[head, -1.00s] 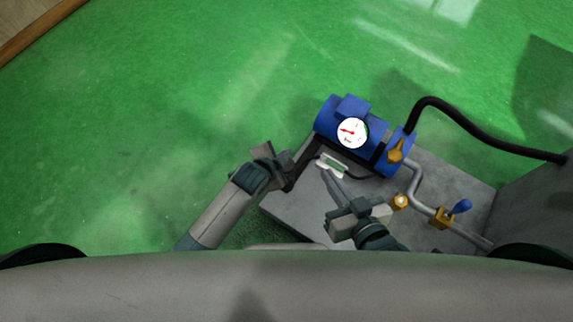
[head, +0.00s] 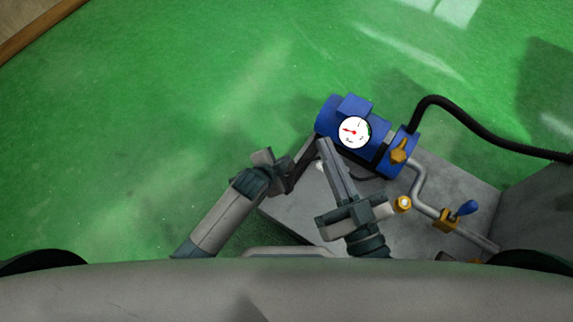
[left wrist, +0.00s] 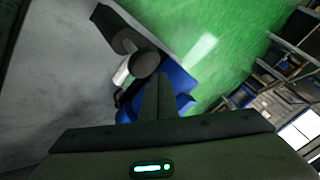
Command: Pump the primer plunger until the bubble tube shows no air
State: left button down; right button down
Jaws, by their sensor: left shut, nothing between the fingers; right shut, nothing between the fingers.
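The blue pump body (head: 345,125) with a white round gauge (head: 354,132) stands on a grey base; the red needle points left. My left gripper (head: 308,147) is shut and empty, its tips close to the pump's lower left end. In the left wrist view its fingers (left wrist: 157,80) point at the blue body, beside a dark round knob (left wrist: 146,63) on a light cylinder (left wrist: 122,75), possibly the plunger. My right gripper (head: 323,146) is shut and empty, its tips at the pump's lower left edge. It covers the bubble tube; only a small white bit shows.
A black hose (head: 470,125) runs right from the pump. A grey pipe (head: 417,185) carries brass fittings and a blue-handled valve (head: 464,208). The grey base (head: 400,225) lies beneath. Green floor (head: 150,130) to the left and behind is clear.

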pick_arm(q)
jog(key=shift+f, duration=0.2)
pick_arm(e)
jog(key=shift+s+r, duration=0.15)
jog(key=shift+r, duration=0.2)
dwell(1.3)
pick_arm(q)
jog(key=shift+f, duration=0.45)
pick_arm(e)
jog(key=shift+r, duration=0.15)
